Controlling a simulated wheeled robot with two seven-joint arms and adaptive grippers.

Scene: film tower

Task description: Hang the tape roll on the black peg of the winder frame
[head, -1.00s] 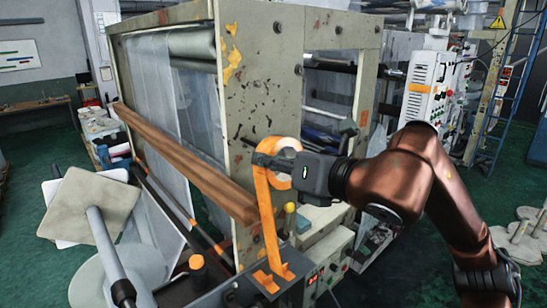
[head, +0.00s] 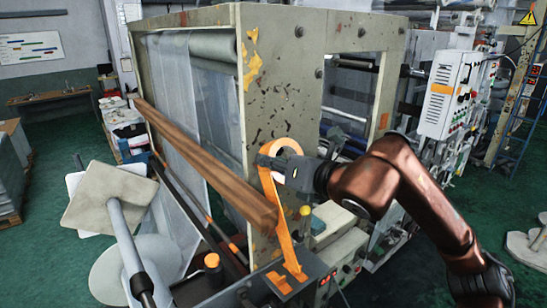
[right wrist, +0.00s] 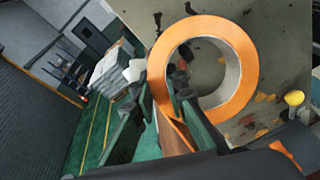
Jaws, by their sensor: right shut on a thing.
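The orange tape roll (head: 272,147), a ring with a pale core, is held upright in front of the winder frame's (head: 284,80) scuffed beige end panel. My right gripper (head: 268,164) comes in from the right and is shut on the roll's rim. In the right wrist view the roll (right wrist: 244,75) faces the camera, with one finger across its hole and one outside its rim. A dark shape (right wrist: 178,76) shows at the hole's left side; I cannot tell whether it is the black peg. The peg is not clear in the head view. My left gripper is not in view.
An orange strip (head: 279,225) runs down below the roll to a dark base. A yellow knob (head: 305,211) and control boxes stand below right. A grey plate (head: 105,197) is at left.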

